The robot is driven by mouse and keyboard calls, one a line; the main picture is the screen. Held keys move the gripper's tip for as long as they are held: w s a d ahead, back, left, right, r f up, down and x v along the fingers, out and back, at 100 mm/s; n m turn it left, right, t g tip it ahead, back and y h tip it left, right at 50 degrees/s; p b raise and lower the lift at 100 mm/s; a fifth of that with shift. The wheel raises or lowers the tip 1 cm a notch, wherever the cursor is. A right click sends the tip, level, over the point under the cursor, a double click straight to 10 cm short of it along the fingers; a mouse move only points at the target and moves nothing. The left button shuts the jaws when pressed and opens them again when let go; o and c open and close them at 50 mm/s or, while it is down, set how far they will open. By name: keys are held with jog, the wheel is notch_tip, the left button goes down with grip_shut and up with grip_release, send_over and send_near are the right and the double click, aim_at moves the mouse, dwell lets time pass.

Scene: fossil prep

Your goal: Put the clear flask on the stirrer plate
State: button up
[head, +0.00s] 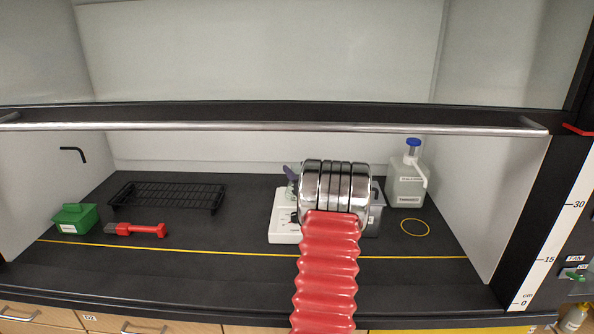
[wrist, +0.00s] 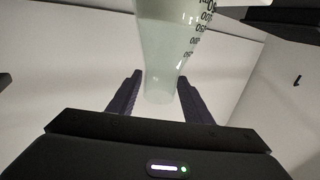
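The stirrer plate (head: 285,228) is a white box with a dial at the middle of the bench, partly hidden behind my wrist. In the wrist view the clear flask (wrist: 168,40) has black graduations and pale greenish contents. Its narrow end lies between the two dark fingers of my gripper (wrist: 160,78), whose tips meet its sides. Its wide part runs out of the top of the picture. In the head view a purple finger of my gripper (head: 291,172) shows left of my wrist. Glass beside it is mostly hidden, so I cannot tell whether it touches the plate.
A black rack (head: 168,196), a green box (head: 75,218) and a red-and-grey tool (head: 138,230) lie at left. A blue-capped bottle (head: 407,180) stands back right, near a yellow ring (head: 415,228). A metal sash bar (head: 230,127) crosses above the bench.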

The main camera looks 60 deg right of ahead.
jog(key=shift+o, duration=0.9)
jog(key=shift+r, duration=0.15)
jog(key=v, duration=1.2)
